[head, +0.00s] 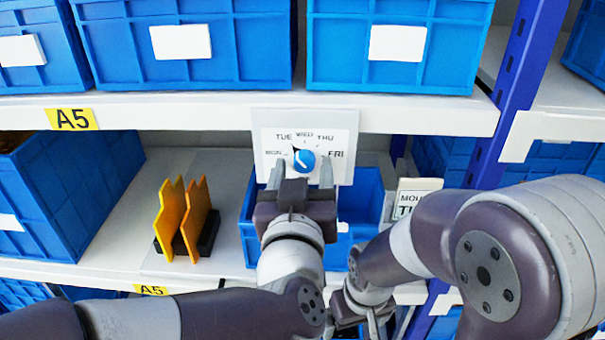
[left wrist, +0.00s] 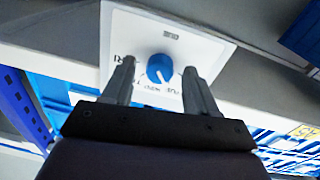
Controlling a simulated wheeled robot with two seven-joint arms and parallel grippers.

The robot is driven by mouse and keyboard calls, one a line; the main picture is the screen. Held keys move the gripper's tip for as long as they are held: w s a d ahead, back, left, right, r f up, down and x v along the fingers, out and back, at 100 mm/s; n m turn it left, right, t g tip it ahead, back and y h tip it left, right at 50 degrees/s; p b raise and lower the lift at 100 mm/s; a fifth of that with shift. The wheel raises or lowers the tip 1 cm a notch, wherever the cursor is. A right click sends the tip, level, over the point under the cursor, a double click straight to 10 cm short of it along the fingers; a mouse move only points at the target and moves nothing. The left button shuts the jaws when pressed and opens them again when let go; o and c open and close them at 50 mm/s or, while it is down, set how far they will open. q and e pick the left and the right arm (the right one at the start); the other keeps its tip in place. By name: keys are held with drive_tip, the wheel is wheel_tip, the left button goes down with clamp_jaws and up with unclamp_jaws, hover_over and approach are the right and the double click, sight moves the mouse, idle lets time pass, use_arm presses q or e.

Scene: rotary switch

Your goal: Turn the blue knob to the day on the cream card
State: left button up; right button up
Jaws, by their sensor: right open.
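The blue knob (head: 304,161) sits on a white dial plate (head: 262,118) marked with days from MON on the left through TUE, WED and THU to FRI on the right. A small black pointer tip shows at the knob's upper left, towards TUE. The knob also shows in the left wrist view (left wrist: 160,68). My left gripper (head: 302,176) is open, its fingers apart on either side of the knob, with gaps visible. The cream card (head: 418,184) stands at the right; its large word begins with T, the rest hidden by my right arm. My right gripper (head: 362,318) is low, partly hidden, open.
Blue bins (head: 345,55) fill the shelf above. An orange divider pair (head: 182,218) in a black holder stands left of the dial. A blue bin (head: 366,195) sits below and behind my left gripper. A purple-blue upright (head: 515,80) is at the right.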

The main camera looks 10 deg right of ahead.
use_arm(q)
drive_tip(key=b+v, duration=0.2)
drive_tip(key=v, duration=1)
drive_tip(key=shift+s, duration=0.35)
drive_tip(key=shift+a, duration=0.1)
